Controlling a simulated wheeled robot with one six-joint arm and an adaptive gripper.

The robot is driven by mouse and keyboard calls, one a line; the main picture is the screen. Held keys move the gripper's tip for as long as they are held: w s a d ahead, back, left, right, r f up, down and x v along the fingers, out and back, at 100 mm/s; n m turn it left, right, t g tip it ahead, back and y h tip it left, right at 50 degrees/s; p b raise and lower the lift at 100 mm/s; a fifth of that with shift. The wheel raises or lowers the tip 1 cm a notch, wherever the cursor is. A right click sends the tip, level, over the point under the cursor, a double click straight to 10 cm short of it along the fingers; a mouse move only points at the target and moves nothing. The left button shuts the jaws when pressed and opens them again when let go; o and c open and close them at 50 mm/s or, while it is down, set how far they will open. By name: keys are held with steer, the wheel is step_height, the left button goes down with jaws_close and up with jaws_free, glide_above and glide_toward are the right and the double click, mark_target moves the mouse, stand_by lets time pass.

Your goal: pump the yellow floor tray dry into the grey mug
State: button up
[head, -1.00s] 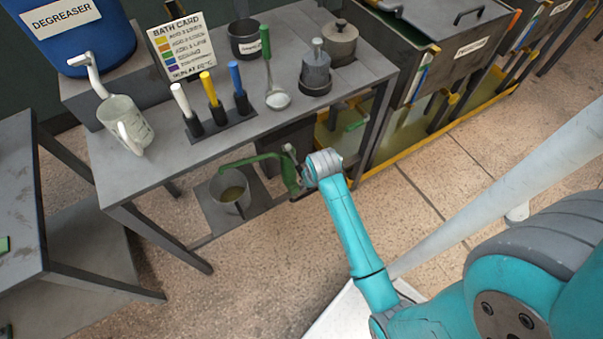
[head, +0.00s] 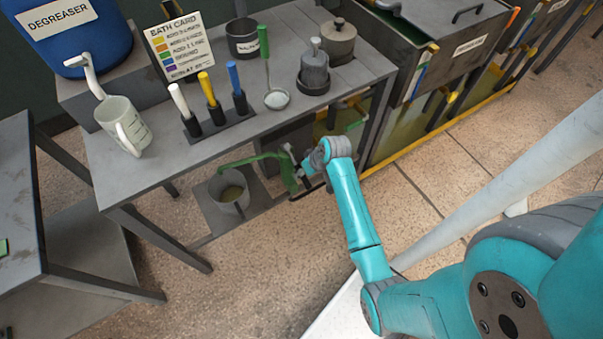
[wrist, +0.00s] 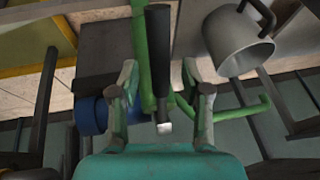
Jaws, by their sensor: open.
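The yellow floor tray (head: 437,132) lies under the tanks, with dull yellow-green liquid inside its rim. In the wrist view, a black lever (wrist: 158,50) with a bright metal end lies between my fingers, in front of the green pump column (wrist: 140,50). My gripper (wrist: 160,78) is open, with gaps on both sides of the lever. In the head view my wrist partly hides it.
The bench (head: 160,165) overhangs the shelf. On it stand a white jug (head: 122,125), a rack of coloured handles (head: 215,125), a ladle (head: 276,98) and pots. A side table (head: 20,180) is at left. Floor in front is clear.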

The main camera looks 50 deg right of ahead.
steer(key=shift+x, duration=1.15)
jaws_close()
